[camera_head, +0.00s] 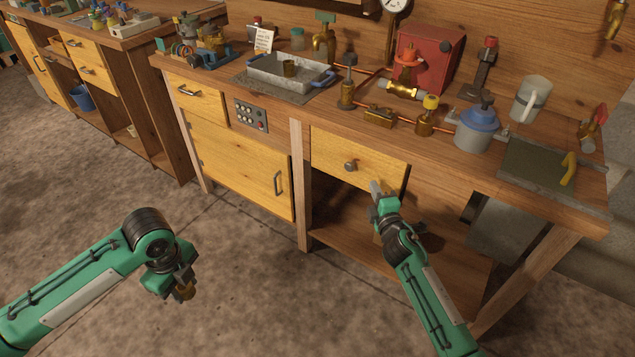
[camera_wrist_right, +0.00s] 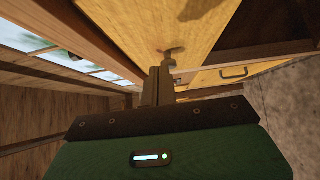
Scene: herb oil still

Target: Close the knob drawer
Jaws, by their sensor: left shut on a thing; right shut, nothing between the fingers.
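The knob drawer (camera_head: 332,152) has a plain yellow wood front with a round grey knob (camera_head: 350,166). A dark strip shows at its right edge; how far it stands out is hard to tell. My right gripper (camera_head: 375,187) is shut and empty, just right of and below the knob. In the right wrist view the shut fingers (camera_wrist_right: 158,85) point at the drawer front (camera_wrist_right: 140,25), close beside the knob (camera_wrist_right: 171,54); contact cannot be told. My left gripper (camera_head: 182,284) is shut on a small brass-coloured piece (camera_head: 186,291), over the floor away from the bench.
The bench top above carries a metal tray (camera_head: 262,86), brass valves (camera_head: 405,90), a red box (camera_head: 440,62) and a blue-lidded pot (camera_head: 474,130). A cupboard door with a bar handle (camera_head: 278,183) is left of the drawer. An open shelf (camera_head: 350,232) lies below it.

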